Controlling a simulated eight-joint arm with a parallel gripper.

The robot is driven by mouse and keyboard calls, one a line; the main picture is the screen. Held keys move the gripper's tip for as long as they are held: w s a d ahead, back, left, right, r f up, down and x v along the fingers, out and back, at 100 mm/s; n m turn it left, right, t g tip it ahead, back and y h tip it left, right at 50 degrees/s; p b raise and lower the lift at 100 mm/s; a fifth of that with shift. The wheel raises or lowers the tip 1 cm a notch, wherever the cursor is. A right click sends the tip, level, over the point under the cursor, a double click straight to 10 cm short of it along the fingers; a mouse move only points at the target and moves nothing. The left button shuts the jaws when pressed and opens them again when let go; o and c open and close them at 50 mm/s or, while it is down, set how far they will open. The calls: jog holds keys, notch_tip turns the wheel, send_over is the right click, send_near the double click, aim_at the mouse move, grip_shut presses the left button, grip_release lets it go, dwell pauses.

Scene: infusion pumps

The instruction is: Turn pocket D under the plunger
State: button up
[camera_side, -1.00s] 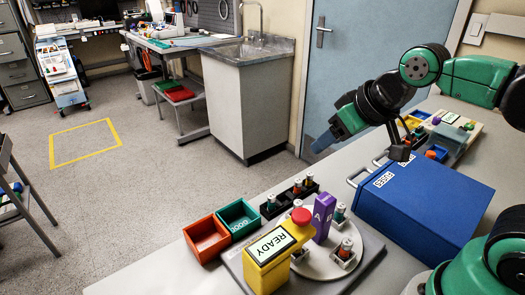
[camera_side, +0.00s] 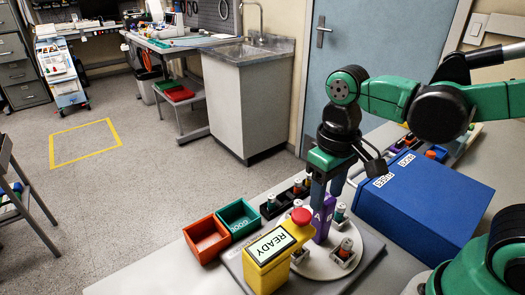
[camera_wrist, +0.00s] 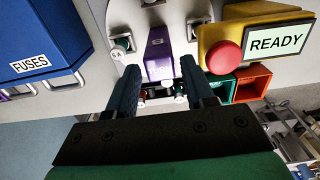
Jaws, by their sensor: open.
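A pale round turntable (camera_side: 318,264) carries pockets with small capped cylinders, and a purple block (camera_side: 320,232) stands up on it. The block shows an "A" in the side view; I cannot tell which pocket is D. A yellow housing (camera_side: 268,258) with a READY screen and a red knob (camera_side: 301,216) stands at the turntable's left edge; no plunger is clearly visible. My gripper (camera_side: 326,203) is open, fingers down, at the purple block. In the wrist view, the block (camera_wrist: 158,62) shows between my fingertips (camera_wrist: 158,68); I cannot tell whether they touch it.
A blue FUSES box (camera_side: 425,200) stands right of the turntable. Red (camera_side: 206,240) and green (camera_side: 238,219) bins stand at the left. A dark rack (camera_side: 288,196) with several capped cylinders lies behind the turntable. The table's front left is clear.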

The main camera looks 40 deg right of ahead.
aim_at(324, 211)
jog(key=shift+f, duration=2.3)
jog(key=shift+c, duration=0.2)
grip_shut()
